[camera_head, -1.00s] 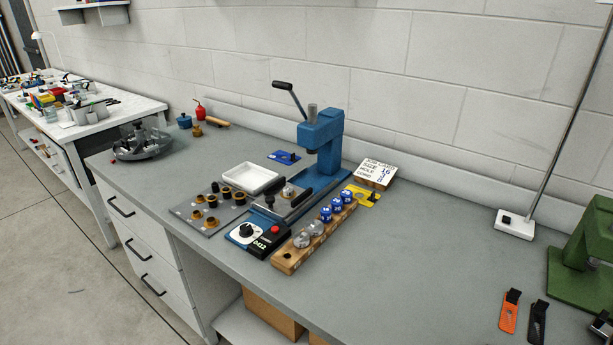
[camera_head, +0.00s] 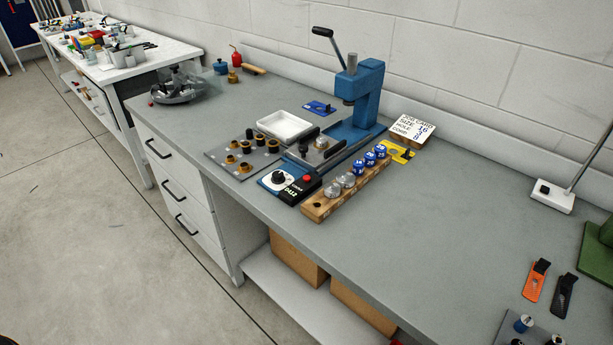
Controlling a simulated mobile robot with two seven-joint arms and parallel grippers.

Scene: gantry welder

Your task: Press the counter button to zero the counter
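The counter (camera_head: 297,190) is a small dark box with a display, at the front of the blue press (camera_head: 356,105) on the grey bench. A red button (camera_head: 308,179) sits on top of it, which looks like the counter button. The display digits are too small to read surely. A white plate with a black knob (camera_head: 278,177) is just left of the counter. Neither of my grippers is in view.
A wooden block (camera_head: 318,210) with blue and silver caps stands right of the counter. A plate with several brass and black parts (camera_head: 228,156) and a white tray (camera_head: 284,128) lie to its left.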

